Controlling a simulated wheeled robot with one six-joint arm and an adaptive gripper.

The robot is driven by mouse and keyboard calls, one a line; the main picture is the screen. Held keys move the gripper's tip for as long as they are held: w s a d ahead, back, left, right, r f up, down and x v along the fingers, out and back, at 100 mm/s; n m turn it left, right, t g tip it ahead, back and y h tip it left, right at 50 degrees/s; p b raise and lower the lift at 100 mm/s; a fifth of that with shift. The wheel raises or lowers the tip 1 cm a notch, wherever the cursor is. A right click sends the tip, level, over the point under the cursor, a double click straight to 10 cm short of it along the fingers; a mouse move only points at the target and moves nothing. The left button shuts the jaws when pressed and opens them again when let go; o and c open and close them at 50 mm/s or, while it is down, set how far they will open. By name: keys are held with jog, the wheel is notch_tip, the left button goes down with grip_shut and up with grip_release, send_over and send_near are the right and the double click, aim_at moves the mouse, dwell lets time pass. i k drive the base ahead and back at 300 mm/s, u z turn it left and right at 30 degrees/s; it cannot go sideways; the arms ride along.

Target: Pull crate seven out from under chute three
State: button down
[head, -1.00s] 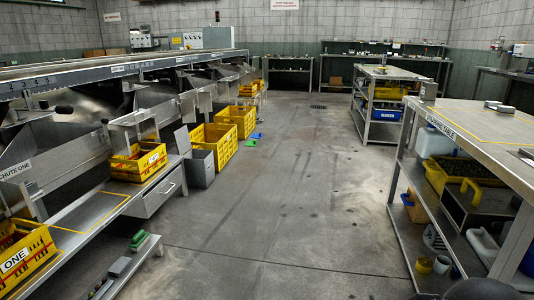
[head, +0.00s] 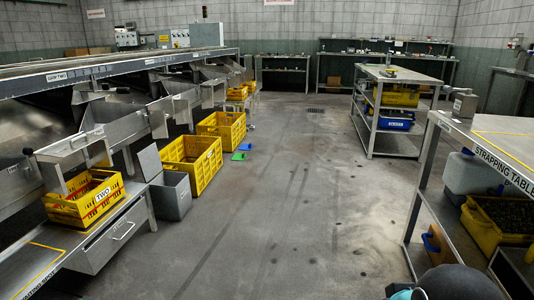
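No crate in view shows a readable "seven", and no chute shows a readable "three". A yellow crate (head: 192,165) stands on the floor at the left, beside the sizer line. A second yellow crate (head: 222,129) stands on the floor just beyond it. A yellow crate labelled TWO (head: 85,201) sits on the low metal shelf at the near left, below a chute. A smaller yellow crate (head: 238,93) shows farther back along the line. My gripper is not in view.
A grey bin (head: 171,195) stands before the nearer floor crate. The middle aisle is clear.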

aim_at(201, 171)
jog(key=u, duration=0.15)
jog(key=i, duration=1.85)
jog(key=u, duration=0.45)
jog(key=i, duration=1.95)
jog(key=u, duration=0.35)
jog(key=i, duration=1.55)
jog(key=u, duration=0.1)
